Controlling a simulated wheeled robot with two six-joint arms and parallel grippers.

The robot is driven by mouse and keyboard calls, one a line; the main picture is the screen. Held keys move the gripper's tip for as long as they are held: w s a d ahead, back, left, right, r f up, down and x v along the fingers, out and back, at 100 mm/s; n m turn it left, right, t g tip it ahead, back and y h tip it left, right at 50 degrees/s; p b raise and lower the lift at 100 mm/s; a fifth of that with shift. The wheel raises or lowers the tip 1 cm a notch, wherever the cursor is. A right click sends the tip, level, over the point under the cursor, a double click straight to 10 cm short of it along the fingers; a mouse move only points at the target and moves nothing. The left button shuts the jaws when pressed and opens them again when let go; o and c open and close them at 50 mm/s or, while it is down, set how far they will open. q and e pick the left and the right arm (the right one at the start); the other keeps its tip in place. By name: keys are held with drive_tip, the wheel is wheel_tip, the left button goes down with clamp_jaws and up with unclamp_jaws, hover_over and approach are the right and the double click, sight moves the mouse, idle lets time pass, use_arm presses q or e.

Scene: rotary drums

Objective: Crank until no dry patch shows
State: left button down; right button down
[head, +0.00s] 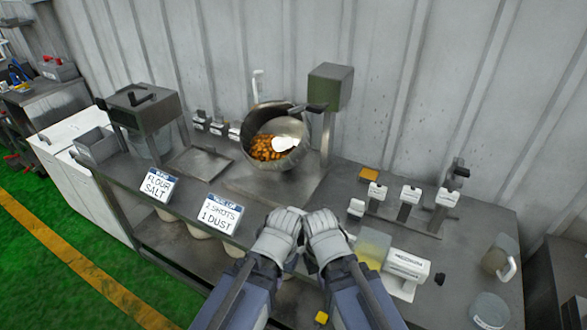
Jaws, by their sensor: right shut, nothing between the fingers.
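A metal drum (247,148) tilts with its open mouth toward me at the back of the bench. Orange-brown pieces (265,149) lie low inside it. A bright white patch (287,143) shows at the right of the mouth; I cannot tell whether it is powder or glare. An upright white handle (258,86) stands behind the drum; I cannot tell whether it is the crank. My left gripper (286,217) and right gripper (320,220) are side by side at the bench's front edge, apart from the drum. The right is shut and empty. The left's fingers are unclear.
A dark box on a post (331,86) stands right of the drum. Signs read "flour salt" (158,186) and "2 shots 1 dust" (219,213). White-topped dispensers (410,194) and a clear cylinder with a white body (408,264) crowd the right. A hopper machine (142,108) stands left.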

sight(301, 233)
use_arm(q)
drive_tip(key=c, duration=1.6)
unclamp_jaws()
drive_tip(key=c, duration=1.4)
unclamp_jaws()
drive_tip(key=shift+w+r+p, duration=0.25)
drive_tip(key=shift+r+p, duration=0.05)
drive_tip(key=shift+r, duration=0.05)
drive_tip(key=shift+o, duration=1.4)
drive_tip(key=w+d+r+m+p, duration=0.1)
drive_tip(key=w+d+r+p, duration=0.1)
drive_tip(key=w+r+p, duration=0.2)
drive_tip(key=shift+w+d, duration=0.3)
drive_tip(key=shift+w, duration=0.95)
drive_tip(key=o, duration=0.5)
drive_tip(key=shift+m+h, duration=0.6)
drive_tip(key=shift+m, duration=0.1)
drive_tip(key=w+d+r+p, duration=0.1)
drive_tip(key=w, duration=0.2)
drive_tip(key=w+d+r+p, duration=0.1)
drive_tip(key=w, duration=0.1)
drive_tip(key=w+d+r+p, duration=0.1)
drive_tip(key=w, duration=0.2)
drive_tip(key=shift+w+d+r+p, duration=0.1)
drive_tip(key=shift+w+r+p, duration=0.1)
drive_tip(key=shift+w+p, duration=0.1)
wheel_tip(301, 233, down, 8)
drive_tip(key=b, duration=0.8)
clamp_jaws()
